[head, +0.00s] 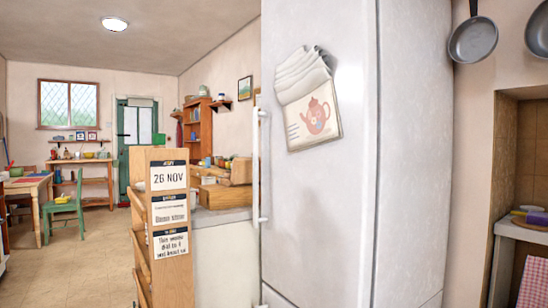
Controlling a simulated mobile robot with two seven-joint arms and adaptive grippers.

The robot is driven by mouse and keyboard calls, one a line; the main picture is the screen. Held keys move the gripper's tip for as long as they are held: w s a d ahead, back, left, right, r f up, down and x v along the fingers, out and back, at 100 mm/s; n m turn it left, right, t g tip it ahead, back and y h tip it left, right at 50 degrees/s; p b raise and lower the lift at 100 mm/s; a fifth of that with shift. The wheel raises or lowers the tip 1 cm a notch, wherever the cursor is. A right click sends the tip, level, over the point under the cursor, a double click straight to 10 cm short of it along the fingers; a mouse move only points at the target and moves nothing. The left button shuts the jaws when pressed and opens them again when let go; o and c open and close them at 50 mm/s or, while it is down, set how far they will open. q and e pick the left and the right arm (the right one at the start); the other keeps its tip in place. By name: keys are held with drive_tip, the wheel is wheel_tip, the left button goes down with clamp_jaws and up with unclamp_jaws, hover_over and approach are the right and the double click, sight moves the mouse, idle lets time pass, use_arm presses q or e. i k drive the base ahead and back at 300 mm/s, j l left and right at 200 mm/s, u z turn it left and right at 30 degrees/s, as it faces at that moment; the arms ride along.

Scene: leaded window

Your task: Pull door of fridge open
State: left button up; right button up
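The tall white fridge (325,210) stands close in front of me, right of the middle in the head view. Its front door looks shut, with a dark vertical line between the front and the side (411,160). A long white vertical handle (256,165) runs along the door's left edge. A calendar with a teapot picture (318,122) hangs on the door. Neither of my grippers shows in this view.
A wooden rack with date signs (168,230) stands just left of the fridge, in front of a counter (224,216). Pans (473,40) hang at the upper right above an alcove. Tiled floor (80,270) is open at the left, before a green chair (66,212).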

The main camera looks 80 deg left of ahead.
sight(317, 220)
drive_tip(key=u, duration=2.35)
